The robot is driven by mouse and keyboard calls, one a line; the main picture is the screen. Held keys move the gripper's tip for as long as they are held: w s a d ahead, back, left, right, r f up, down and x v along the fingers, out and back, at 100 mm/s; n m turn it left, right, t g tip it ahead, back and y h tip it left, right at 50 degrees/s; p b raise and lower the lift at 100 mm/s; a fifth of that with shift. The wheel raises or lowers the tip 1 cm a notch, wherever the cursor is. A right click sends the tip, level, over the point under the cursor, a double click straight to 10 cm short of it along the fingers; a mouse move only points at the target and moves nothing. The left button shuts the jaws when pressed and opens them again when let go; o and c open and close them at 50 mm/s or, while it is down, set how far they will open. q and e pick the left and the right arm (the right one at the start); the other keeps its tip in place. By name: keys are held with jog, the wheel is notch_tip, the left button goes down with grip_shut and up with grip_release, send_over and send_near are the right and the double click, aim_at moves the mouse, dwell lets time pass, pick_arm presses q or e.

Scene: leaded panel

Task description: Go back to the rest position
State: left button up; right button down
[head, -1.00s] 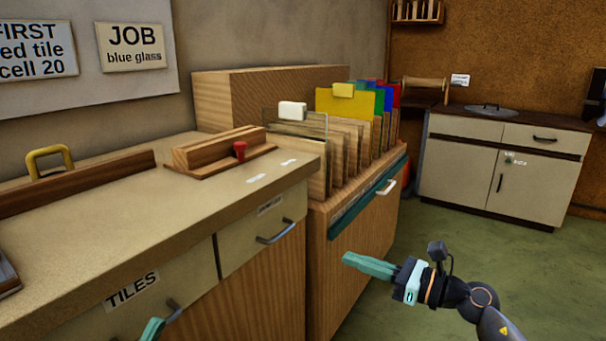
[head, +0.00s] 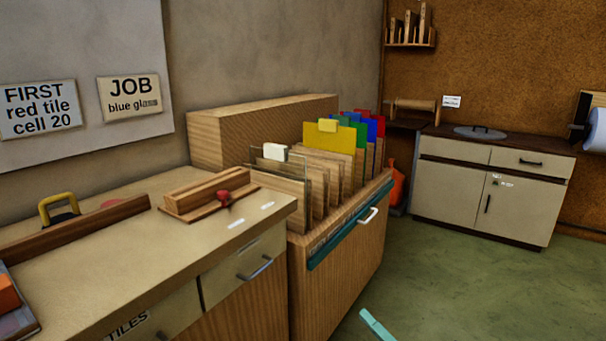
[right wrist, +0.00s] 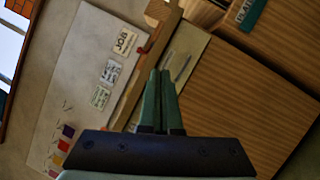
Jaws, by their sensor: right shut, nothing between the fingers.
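My right gripper shows at the bottom of the head view as teal fingertips (head: 376,325), low over the green floor in front of the glass rack. In the right wrist view its two green fingers (right wrist: 158,100) lie together, shut and empty, with the bench and wooden cabinet front beyond them. No contact with anything shows. My left gripper is not in the head view now.
The glass rack (head: 345,262) with several coloured sheets and a white handle stands beside the tile bench (head: 120,232). A cream cabinet (head: 455,205) stands at the back right. The green floor (head: 440,275) between is clear.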

pick_arm(q)
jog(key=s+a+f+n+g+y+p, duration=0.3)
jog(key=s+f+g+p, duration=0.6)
jog(key=p, duration=0.9)
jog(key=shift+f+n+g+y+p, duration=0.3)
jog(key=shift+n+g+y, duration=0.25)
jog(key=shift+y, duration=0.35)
pick_arm(e)
jog(key=s+d+f+m+g+h, duration=0.1)
jog(key=s+f+m+g+h, duration=0.1)
jog(key=s+m, duration=0.6)
jog(key=s+d+f+m+g+h, duration=0.1)
jog(key=s+f+m+g+h, duration=0.1)
jog(key=s+m, duration=0.7)
jog(key=s+d+f+m+g+h, duration=0.2)
jog(key=s+m+h, duration=0.3)
jog(key=s+m, duration=0.3)
jog(key=shift+s+f+m+g+h, duration=0.35)
jog(key=shift+m+g, duration=0.45)
jog(key=shift+m, duration=0.3)
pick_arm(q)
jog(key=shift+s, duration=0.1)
pick_arm(e)
jog(key=shift+w, duration=0.15)
